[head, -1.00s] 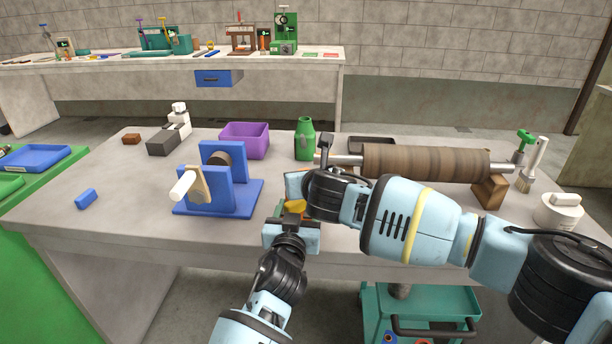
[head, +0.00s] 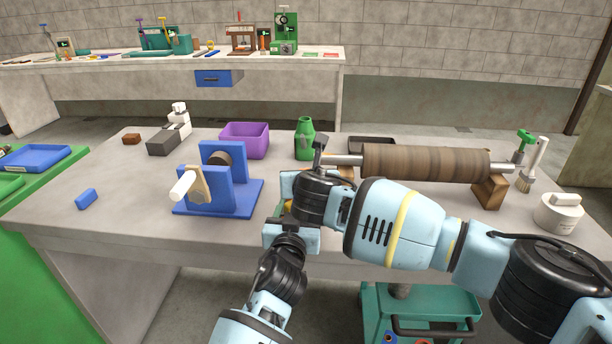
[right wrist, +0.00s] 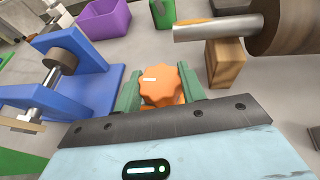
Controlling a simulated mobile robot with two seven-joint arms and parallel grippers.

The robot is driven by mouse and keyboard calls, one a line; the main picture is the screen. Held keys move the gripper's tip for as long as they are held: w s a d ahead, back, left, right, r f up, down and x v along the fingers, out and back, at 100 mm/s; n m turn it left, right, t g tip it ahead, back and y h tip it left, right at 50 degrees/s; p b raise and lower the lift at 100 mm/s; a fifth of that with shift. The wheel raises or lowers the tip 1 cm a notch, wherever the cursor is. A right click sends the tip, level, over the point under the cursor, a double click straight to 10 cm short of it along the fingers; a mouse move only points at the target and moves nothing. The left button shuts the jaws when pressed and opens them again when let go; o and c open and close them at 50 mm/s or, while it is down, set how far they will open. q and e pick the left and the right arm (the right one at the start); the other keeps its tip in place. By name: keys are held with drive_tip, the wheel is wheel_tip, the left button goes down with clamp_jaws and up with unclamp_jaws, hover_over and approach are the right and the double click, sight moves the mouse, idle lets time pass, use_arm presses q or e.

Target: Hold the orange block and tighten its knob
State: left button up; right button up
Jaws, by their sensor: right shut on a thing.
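The orange knob (right wrist: 161,88), a scalloped disc with a short white mark, shows in the right wrist view. My right gripper (right wrist: 160,80) is shut on it, with a green finger on each side. In the head view my right gripper (head: 300,195) covers the knob from above. My left gripper (head: 290,222) is just in front, close against it, at the table's front part. Its fingertips are hidden, so I cannot see whether it holds the block.
On the worktable (head: 120,225), a blue stand (head: 220,190) with a white handle is left of my grippers. Behind are a purple bin (head: 245,140) and a green bottle (head: 305,140). A brown roller (head: 425,163) on wooden supports lies right, close behind my right arm.

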drive_tip(key=o, duration=1)
drive_tip(key=shift+v, duration=6.05)
drive_tip(key=shift+r, duration=2.95)
drive_tip(key=shift+s+d+r, duration=0.35)
drive_tip(key=shift+s+d, duration=0.3)
drive_tip(key=shift+s, duration=0.85)
drive_tip(key=shift+s+d+r, duration=0.3)
drive_tip(key=shift+s+d, duration=0.4)
drive_tip(key=shift+s, duration=0.85)
drive_tip(key=shift+s+d+r, duration=0.35)
drive_tip(key=shift+s+d, duration=0.3)
drive_tip(key=shift+s, duration=0.85)
